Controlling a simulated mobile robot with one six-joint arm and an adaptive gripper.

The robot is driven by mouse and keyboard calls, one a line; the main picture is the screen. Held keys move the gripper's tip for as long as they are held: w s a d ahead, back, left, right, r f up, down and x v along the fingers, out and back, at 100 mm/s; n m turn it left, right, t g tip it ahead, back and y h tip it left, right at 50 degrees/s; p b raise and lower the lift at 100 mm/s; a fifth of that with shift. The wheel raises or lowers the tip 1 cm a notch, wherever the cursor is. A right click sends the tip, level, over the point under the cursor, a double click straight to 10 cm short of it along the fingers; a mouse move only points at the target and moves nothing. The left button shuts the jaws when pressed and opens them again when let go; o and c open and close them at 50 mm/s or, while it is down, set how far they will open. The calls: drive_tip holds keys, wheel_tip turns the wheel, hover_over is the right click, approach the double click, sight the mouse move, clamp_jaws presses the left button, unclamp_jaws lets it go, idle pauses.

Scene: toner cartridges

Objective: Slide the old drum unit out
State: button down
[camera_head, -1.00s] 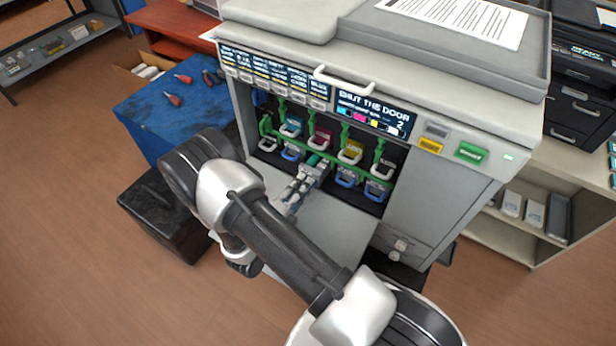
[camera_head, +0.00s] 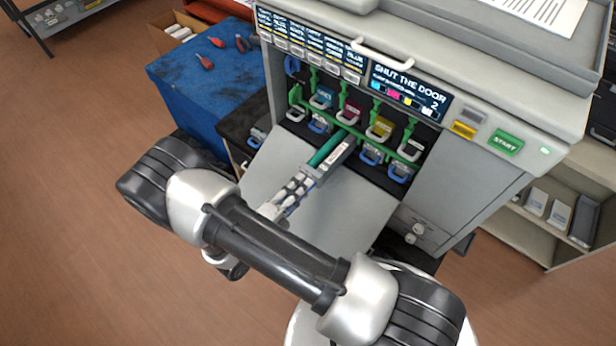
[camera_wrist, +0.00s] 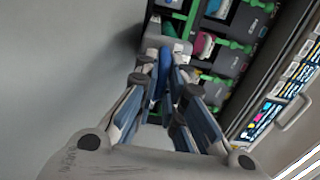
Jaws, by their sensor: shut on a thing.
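The old drum unit (camera_head: 333,154) is a long grey piece with a green roller along its top. It sticks partway out of the printer's lower row, over the lowered front door (camera_head: 335,212). Its rear end is hidden inside the printer (camera_head: 470,160). My gripper (camera_head: 296,184) is shut on the drum unit's front end. In the wrist view my gripper (camera_wrist: 164,88) closes around a blue handle (camera_wrist: 163,75), with the grey unit just beyond the fingertips.
Coloured toner cartridges (camera_head: 382,128) with green latches stay in the bay, above other blue-handled units (camera_head: 372,155). A blue-topped table (camera_head: 195,75) with red-handled tools (camera_head: 205,61) stands at the left. A dark box (camera_head: 240,125) is beside the printer. Open floor lies at lower left.

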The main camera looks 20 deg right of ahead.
drive_tip(key=shift+v, duration=1.2)
drive_tip(key=c, duration=1.6)
unclamp_jaws()
drive_tip(key=shift+o, duration=0.3)
drive_tip(key=o, duration=0.3)
drive_tip(key=shift+o, duration=0.2)
drive_tip(key=shift+a, duration=0.1)
drive_tip(key=v, duration=0.6)
drive_tip(key=shift+s+a+b, duration=0.3)
